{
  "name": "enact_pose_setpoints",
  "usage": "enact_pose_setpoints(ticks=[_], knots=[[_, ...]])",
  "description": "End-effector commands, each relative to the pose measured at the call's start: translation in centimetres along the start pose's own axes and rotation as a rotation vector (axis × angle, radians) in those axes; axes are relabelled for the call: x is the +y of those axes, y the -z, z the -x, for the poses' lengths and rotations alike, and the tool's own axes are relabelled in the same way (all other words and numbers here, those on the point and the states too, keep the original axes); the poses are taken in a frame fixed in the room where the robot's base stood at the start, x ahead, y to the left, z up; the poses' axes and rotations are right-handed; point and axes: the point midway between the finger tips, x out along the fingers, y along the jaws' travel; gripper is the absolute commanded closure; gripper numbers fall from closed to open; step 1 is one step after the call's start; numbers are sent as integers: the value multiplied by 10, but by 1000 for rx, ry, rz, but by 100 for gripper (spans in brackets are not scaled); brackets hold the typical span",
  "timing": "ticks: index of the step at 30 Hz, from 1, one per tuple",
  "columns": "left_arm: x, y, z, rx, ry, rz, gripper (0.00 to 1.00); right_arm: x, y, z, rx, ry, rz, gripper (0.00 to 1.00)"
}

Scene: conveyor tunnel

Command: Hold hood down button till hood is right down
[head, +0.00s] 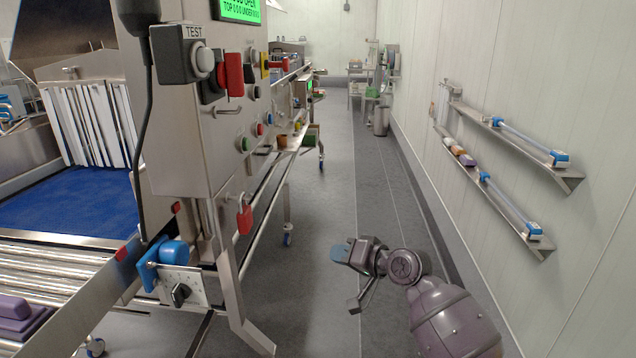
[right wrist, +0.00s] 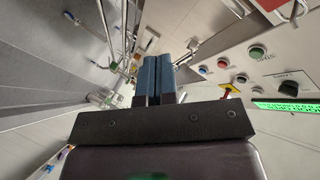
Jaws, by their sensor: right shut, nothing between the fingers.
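The control panel (head: 212,130) of the steel machine carries several round buttons, among them a green one (head: 245,143) and a red one (head: 260,129). Their labels are too small to read, so I cannot tell which is the hood down button. The right wrist view also shows a green button (right wrist: 257,53) and a red button (right wrist: 223,62). The green display (head: 240,10) is cut off at the top and seems to read "open". My right gripper (head: 339,253) is shut and empty over the aisle, right of the panel and apart from it. Its blue fingers also show in the right wrist view (right wrist: 154,78).
A red padlock (head: 244,219) hangs below the panel. A grey TEST box (head: 183,54) sticks out on the near side. White strip curtains (head: 88,124) hang over a blue belt (head: 70,210). Wall shelves (head: 515,138) line the right. The aisle floor (head: 325,220) is clear.

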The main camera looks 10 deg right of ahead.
Motion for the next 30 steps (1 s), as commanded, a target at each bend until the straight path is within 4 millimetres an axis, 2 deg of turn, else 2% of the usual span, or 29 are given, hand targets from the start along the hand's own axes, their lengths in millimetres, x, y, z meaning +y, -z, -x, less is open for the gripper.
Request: enact_pose_setpoints(ticks=[1, 6, 11, 15, 19, 24, 30], knots=[[0, 1, 0, 2, 0, 0, 0, 22, -24, 8, 9, -45, 15, 100], [0, 3, -2, 6, -1, -1, 0, 77, -88, 39, 45, -188, 105, 100], [0, 4, -2, 8, -1, -1, 0, 117, -149, 77, 58, -316, 203, 100], [0, 4, -2, 8, -1, -1, 0, 141, -200, 116, 55, -424, 299, 100], [0, 4, -2, 8, -1, -1, 0, 155, -244, 156, 41, -518, 394, 100], [0, 3, -2, 6, -1, -1, 0, 161, -290, 204, 9, -617, 517, 100], [0, 0, 0, -1, 0, 0, 0, 160, -320, 239, -23, -680, 611, 100]])
